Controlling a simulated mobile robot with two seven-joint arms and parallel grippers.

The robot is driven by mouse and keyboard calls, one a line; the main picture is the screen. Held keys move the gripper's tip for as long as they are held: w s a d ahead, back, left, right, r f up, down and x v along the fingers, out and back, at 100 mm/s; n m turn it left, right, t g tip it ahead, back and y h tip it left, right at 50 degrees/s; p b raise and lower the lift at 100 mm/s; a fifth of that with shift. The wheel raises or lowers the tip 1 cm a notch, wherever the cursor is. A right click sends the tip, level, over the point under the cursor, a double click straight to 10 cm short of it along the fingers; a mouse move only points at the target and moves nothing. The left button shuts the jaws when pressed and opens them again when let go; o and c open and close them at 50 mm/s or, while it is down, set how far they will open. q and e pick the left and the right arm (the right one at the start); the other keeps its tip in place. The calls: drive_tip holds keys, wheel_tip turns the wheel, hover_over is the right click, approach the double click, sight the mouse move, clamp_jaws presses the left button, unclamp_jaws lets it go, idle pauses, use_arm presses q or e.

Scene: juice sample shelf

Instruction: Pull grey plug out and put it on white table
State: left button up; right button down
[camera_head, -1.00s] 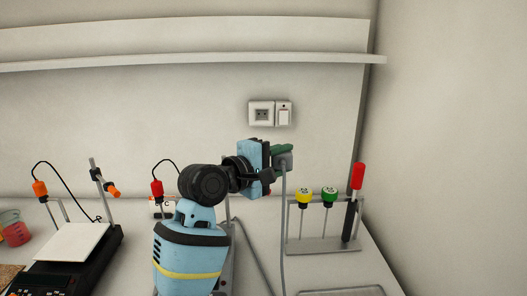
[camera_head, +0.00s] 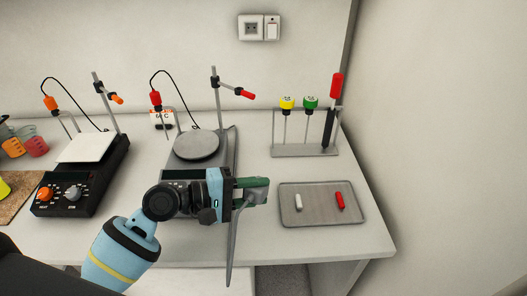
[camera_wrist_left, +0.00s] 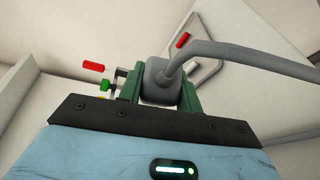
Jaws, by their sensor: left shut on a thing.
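My left gripper (camera_head: 254,190) is shut on the grey plug (camera_head: 260,195), just left of the metal tray in the head view. In the left wrist view the plug (camera_wrist_left: 157,82) sits between the green fingers, with its thick grey cable curving off to the right. The fingers hide part of the plug. In the head view the cable hangs down past the front edge of the white table (camera_head: 372,242). I cannot tell the plug's exact height above the table. The wall socket (camera_head: 251,28) is empty. My right gripper is not in view.
A metal tray (camera_head: 350,216) holds a white piece (camera_head: 299,202) and a red piece (camera_head: 340,201). A rack (camera_head: 305,151) with yellow, green and red tools stands behind it. Hot plates stand left of the gripper (camera_head: 197,145) (camera_head: 85,150). Bare table lies right of the tray.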

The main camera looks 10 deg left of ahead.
use_arm(q)
drive_tip(key=shift+m+g, duration=0.3)
drive_tip(key=shift+g, duration=0.1)
drive_tip(key=s, duration=0.1)
drive_tip(key=s+f, duration=0.1)
drive_tip(key=s, duration=0.2)
drive_tip(key=shift+d+f, duration=0.1)
drive_tip(key=shift+f, duration=0.3)
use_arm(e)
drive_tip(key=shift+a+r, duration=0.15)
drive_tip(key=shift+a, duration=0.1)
use_arm(q)
drive_tip(key=shift+f, duration=0.15)
